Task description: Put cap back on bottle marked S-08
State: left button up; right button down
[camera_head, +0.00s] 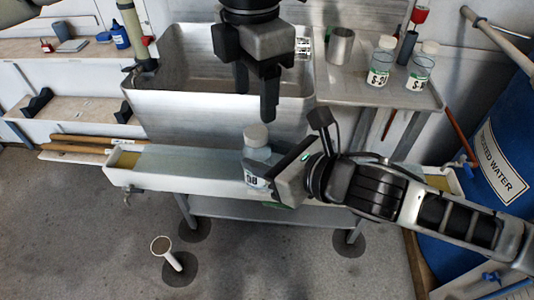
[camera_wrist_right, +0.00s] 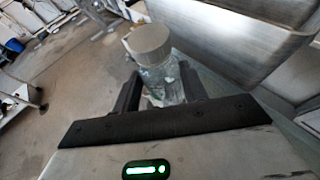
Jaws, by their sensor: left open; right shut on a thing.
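A clear bottle (camera_head: 256,157) with a partly hidden label ending in "08" is held upright over the white trough in the head view. A grey-white cap (camera_head: 256,135) sits on its mouth; whether it is screwed tight cannot be told. My right gripper (camera_head: 280,176) is shut around the bottle's body from the right. The right wrist view shows the bottle (camera_wrist_right: 163,80) between the two fingers, with the cap (camera_wrist_right: 149,42) on top. My left gripper (camera_head: 257,95) is open and empty, just above the cap and apart from it.
Two labelled capped bottles (camera_head: 380,68) (camera_head: 420,72) and a metal cup (camera_head: 340,46) stand on the steel bench at right. A steel sink (camera_head: 190,100) is behind the held bottle. A white trough (camera_head: 160,172) runs beneath it. A blue barrel (camera_head: 500,150) stands at far right.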

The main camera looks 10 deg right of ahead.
pick_arm(q)
notch_tip(320, 180, up, 5)
jog(key=shift+r, duration=0.2)
dwell(0.3)
